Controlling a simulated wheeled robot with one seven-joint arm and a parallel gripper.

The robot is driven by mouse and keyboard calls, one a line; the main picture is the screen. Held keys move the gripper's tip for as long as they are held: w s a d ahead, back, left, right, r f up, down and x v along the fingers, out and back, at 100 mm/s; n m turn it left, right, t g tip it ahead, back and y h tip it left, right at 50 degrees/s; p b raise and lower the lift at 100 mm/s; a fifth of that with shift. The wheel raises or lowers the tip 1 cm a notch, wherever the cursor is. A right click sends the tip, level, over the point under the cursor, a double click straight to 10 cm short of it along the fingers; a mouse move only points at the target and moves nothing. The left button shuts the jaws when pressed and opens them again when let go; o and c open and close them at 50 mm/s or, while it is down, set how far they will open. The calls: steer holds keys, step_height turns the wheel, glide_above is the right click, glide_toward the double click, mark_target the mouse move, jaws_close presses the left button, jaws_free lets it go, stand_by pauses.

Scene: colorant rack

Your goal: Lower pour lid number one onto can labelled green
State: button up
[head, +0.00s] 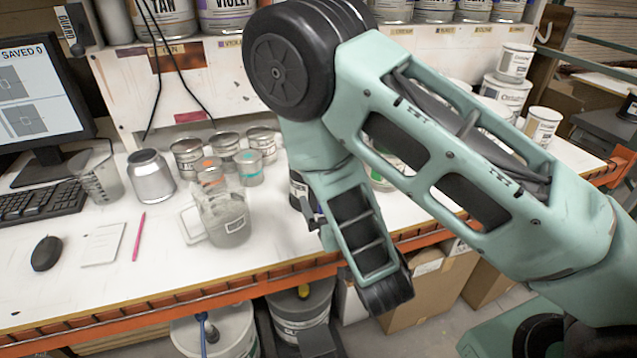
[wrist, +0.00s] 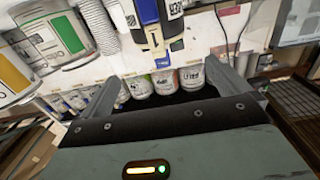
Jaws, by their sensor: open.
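My gripper (wrist: 164,76) shows in the wrist view with its two fingers spread apart and nothing between them. In the head view my arm hides most of it. A large can with a green label (wrist: 68,38) is at the upper left of the wrist view, to the left of the fingers and apart from them. In the head view a can with a green patch (head: 381,182) shows partly behind my arm; I cannot tell whether it is the same can.
A clear jug (head: 228,222), a metal can (head: 151,178) and several small cans stand on the white bench (head: 110,285). A monitor (head: 40,95), keyboard and mouse (head: 47,253) are at left. Shelves with paint cans run behind. The bench's front left is mostly clear.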

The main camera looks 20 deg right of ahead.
steer(key=w+b, duration=0.3)
steer(key=w, duration=0.7)
steer(key=shift+d, duration=0.1)
steer(key=shift+w, duration=0.6)
steer(key=c, duration=0.8)
steer(key=shift+c, duration=0.2)
steer(key=shift+r, duration=0.15)
